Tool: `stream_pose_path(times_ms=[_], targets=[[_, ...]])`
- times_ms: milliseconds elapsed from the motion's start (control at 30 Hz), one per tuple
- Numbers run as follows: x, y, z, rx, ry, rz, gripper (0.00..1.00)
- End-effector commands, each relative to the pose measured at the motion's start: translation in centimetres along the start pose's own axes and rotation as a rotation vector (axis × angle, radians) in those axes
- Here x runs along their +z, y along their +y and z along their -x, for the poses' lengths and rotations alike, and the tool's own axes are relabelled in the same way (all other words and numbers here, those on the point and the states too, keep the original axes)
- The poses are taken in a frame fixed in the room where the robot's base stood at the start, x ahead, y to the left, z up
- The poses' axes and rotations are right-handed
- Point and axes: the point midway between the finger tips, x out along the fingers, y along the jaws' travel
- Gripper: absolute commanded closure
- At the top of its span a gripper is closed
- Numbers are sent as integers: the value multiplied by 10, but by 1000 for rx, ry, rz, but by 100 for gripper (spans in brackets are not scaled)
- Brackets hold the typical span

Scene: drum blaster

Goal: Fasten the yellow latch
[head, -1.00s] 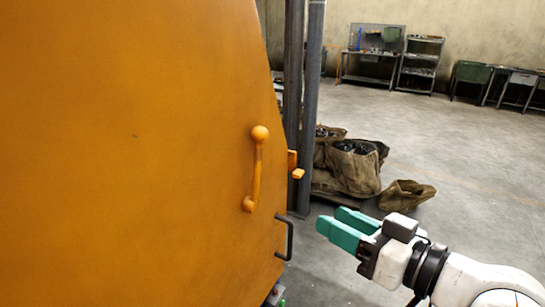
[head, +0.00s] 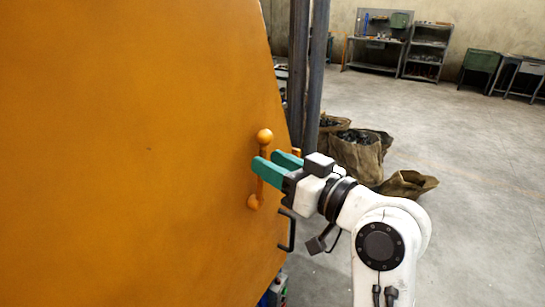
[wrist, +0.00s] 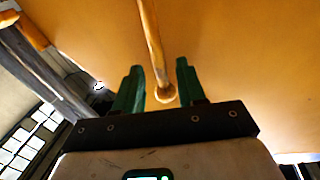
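The yellow latch (head: 264,137) is an orange-yellow lever with a ball at its upper end and a round pivot (head: 254,202) at its lower end, standing almost upright on the large orange door (head: 150,150). My gripper (head: 268,161) has teal fingers and is at the latch's middle in the head view, hiding part of the lever.
A black handle (head: 287,230) sits on the door's edge just below my gripper. Dark metal posts (head: 308,70) stand behind the door's edge. Sacks (head: 355,150) of dark material lie on the floor behind. Open concrete floor extends to the right.

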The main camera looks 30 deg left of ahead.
Motion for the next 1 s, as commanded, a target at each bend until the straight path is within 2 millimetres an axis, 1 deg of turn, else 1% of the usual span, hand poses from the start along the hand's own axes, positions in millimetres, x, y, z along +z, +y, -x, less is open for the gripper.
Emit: stream_pose_path(times_ms=[100, 400, 800, 1000], targets=[[0, 0, -6, 0, -2, -1, 60], [1, 0, -8, 1, -1, 0, 61], [1, 0, -7, 1, -1, 0, 99], [1, 0, -7, 1, -1, 0, 100]])
